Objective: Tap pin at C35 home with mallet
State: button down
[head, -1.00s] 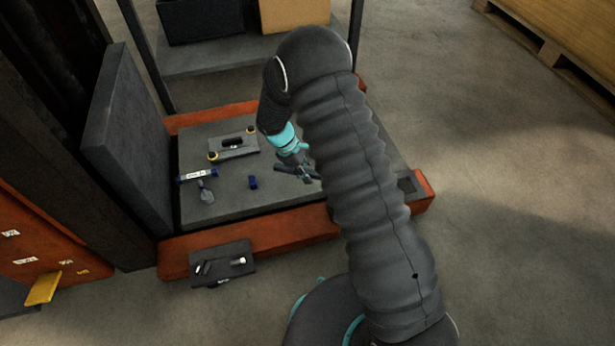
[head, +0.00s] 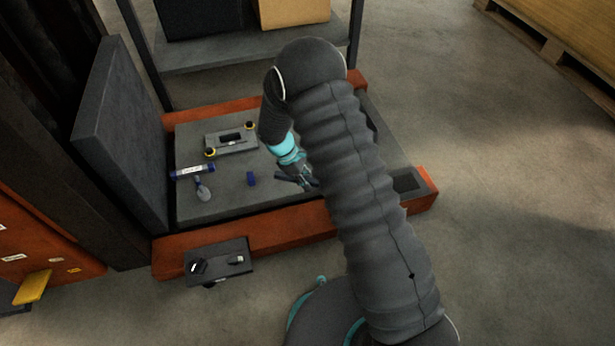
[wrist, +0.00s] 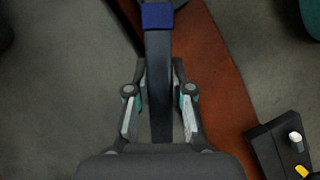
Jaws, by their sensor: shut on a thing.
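My gripper (head: 301,179) is over the right part of the grey deck, beside my arm. In the wrist view my gripper (wrist: 160,105) is shut on a long dark handle (wrist: 159,75). A blue part (wrist: 158,15) sits at the handle's far end; I take this tool as the mallet. Its far end is cut off by the picture edge. A grey fixture block (head: 232,144) with a dark slot and two yellow-and-black round pieces lies on the deck, left of and apart from my gripper. I cannot make out the pin or any C35 mark.
An orange beam (head: 290,222) edges the front. A dark parts tray (head: 218,259) is before it. An upright grey panel (head: 120,140) stands left.

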notch_tip(320, 180, down, 6)
jog(key=shift+r+b, duration=0.1)
jog(key=shift+b, duration=1.15)
notch_tip(320, 180, up, 14)
jog(key=p, duration=0.8)
jog(key=shift+f, duration=0.35)
jog(key=shift+f, duration=0.1)
notch_tip(320, 180, down, 13)
jog(key=b, duration=0.7)
jog(key=shift+b, duration=0.35)
notch_tip(320, 180, up, 8)
jog(key=p, duration=0.5)
jog(key=shift+r, duration=0.2)
jog(key=c, duration=1.7)
grip_release()
grip_shut()
